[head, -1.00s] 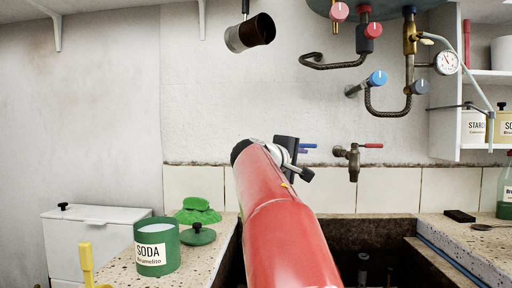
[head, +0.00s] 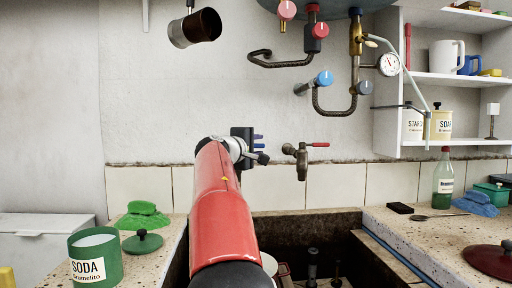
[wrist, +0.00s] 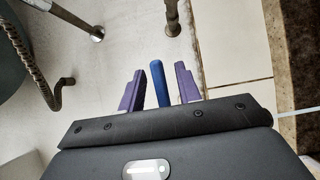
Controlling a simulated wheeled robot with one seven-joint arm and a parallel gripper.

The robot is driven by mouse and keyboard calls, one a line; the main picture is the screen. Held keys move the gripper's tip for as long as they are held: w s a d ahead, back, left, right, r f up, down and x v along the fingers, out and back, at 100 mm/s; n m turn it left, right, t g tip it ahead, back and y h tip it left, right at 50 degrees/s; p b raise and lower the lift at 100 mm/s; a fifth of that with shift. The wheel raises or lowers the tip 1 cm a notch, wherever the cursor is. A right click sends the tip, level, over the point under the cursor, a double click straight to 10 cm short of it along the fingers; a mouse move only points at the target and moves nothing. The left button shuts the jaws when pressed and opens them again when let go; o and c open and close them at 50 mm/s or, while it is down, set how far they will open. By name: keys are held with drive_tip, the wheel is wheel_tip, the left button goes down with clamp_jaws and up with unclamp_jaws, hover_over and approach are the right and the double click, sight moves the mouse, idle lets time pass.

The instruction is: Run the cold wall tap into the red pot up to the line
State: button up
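My gripper (head: 258,144) is by the wall above the trough. In the wrist view its purple fingers (wrist: 159,90) are apart, with a blue bar-like handle (wrist: 158,84) between them and a gap on each side. The blue handle (head: 258,136) also shows at my gripper in the head view; any tap body behind it is hidden. A brown wall tap with a red lever (head: 301,157) is just right of my gripper. No fill line is visible.
The dark stone trough (head: 335,222) lies below. On the left ledge are the green soda tin (head: 96,268) and its lid (head: 142,243). A dark red lid (head: 491,260) and a green bottle (head: 443,184) are on the right ledge. Pipes with knobs (head: 323,78) hang above.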

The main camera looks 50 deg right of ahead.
clamp_jaws()
drive_tip(key=shift+w+d+r+n+t+y, duration=0.1)
drive_tip(key=shift+d+n+t+y, duration=0.2)
drive_tip(key=shift+n+t, duration=0.3)
drive_tip(key=shift+w+d+n+t+y+p, duration=0.1)
drive_tip(key=shift+w+n+t+y+p, duration=0.15)
drive_tip(key=shift+t, duration=0.3)
drive_tip(key=shift+w+n+t+y+p, duration=0.1)
drive_tip(key=shift+n+t+y+p, duration=0.2)
drive_tip(key=shift+t, duration=0.25)
unclamp_jaws()
